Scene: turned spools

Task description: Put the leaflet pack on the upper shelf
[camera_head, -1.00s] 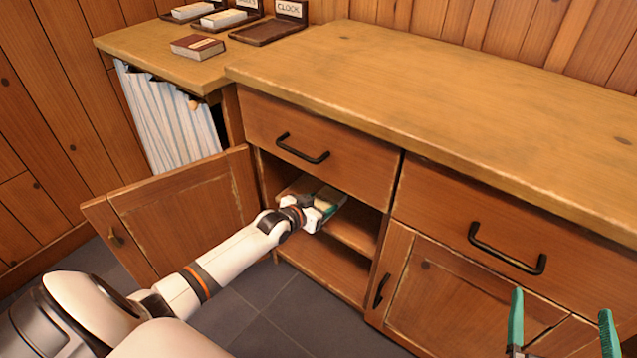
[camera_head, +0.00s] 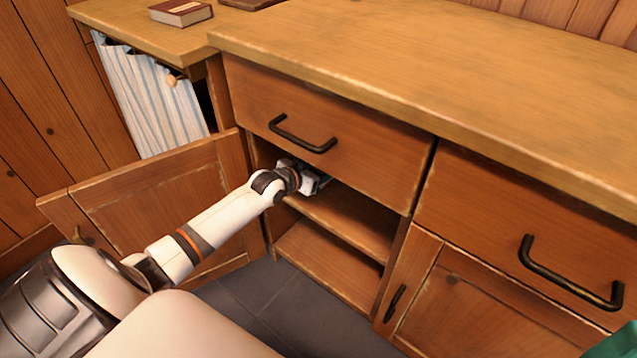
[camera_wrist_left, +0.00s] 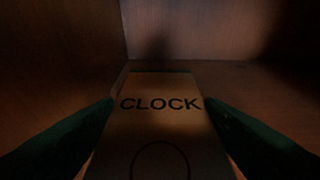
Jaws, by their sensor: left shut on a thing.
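The leaflet pack (camera_wrist_left: 160,125), a flat pale brown block marked CLOCK with a circle below, lies between my left gripper's dark green fingers (camera_wrist_left: 160,112) in the left wrist view. The left gripper (camera_head: 314,183) is shut on it and reaches into the open cupboard, just above the upper shelf (camera_head: 350,224). In the head view the pack is hidden behind the wrist and the cupboard front. Whether it touches the shelf I cannot tell. Of my right gripper only a green piece (camera_head: 618,343) shows at the bottom right corner.
The cupboard door (camera_head: 150,205) stands open at the left. A drawer (camera_head: 325,140) with a black handle is right above the opening. The lower compartment floor (camera_head: 325,268) is bare. A dark red book (camera_head: 181,12) lies on the side top; a striped curtain (camera_head: 150,100) hangs below.

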